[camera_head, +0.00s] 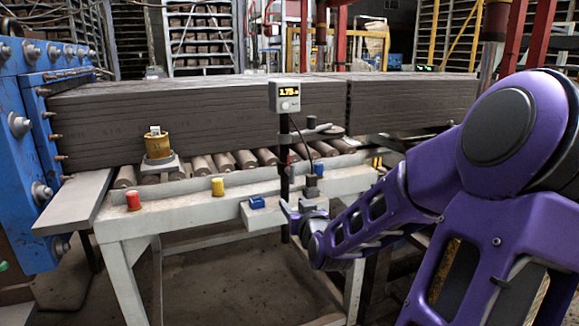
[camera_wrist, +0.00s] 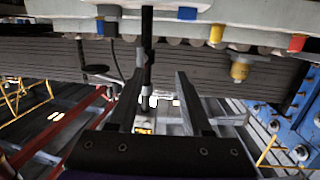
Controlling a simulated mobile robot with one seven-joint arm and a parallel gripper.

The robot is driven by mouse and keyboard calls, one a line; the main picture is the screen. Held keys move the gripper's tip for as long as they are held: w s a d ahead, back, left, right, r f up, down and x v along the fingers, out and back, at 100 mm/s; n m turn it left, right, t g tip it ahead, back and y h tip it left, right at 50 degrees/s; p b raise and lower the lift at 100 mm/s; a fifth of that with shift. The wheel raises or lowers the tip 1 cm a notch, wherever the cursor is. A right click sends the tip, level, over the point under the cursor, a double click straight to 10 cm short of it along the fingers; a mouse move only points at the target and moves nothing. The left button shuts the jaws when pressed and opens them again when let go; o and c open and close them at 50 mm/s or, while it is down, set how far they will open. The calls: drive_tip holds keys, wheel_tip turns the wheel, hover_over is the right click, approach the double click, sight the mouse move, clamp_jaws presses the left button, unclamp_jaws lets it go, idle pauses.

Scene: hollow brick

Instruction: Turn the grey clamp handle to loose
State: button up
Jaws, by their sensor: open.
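A dark upright post (camera_head: 284,165) stands at the front of the roller table and carries a grey display box (camera_head: 285,96) reading about 1.73. A clamp with a horizontal arm and a small grey knob (camera_head: 311,122) is on the post below the box. Which part is the grey clamp handle, and how it is turned, I cannot tell for sure. My gripper (camera_head: 298,210) is low by the post, in front of the table edge. In the wrist view my gripper (camera_wrist: 160,72) is open and empty, with the post (camera_wrist: 147,50) seen between its fingers.
Red (camera_head: 133,200), yellow (camera_head: 218,186) and blue (camera_head: 257,202) pieces line the table front. A grey block (camera_head: 311,187) is right of the post. A long clay column (camera_head: 220,115) lies on rollers behind. Blue machinery (camera_head: 20,130) stands at left.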

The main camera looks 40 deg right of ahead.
sight(293, 167)
wheel_tip(293, 167, up, 3)
drive_tip(key=s+d+t+h, duration=0.1)
drive_tip(key=s+d+h, duration=0.1)
drive_tip(key=b+x, duration=0.3)
drive_tip(key=x, duration=1.4)
drive_tip(key=shift+d+r, duration=0.15)
clamp_jaws()
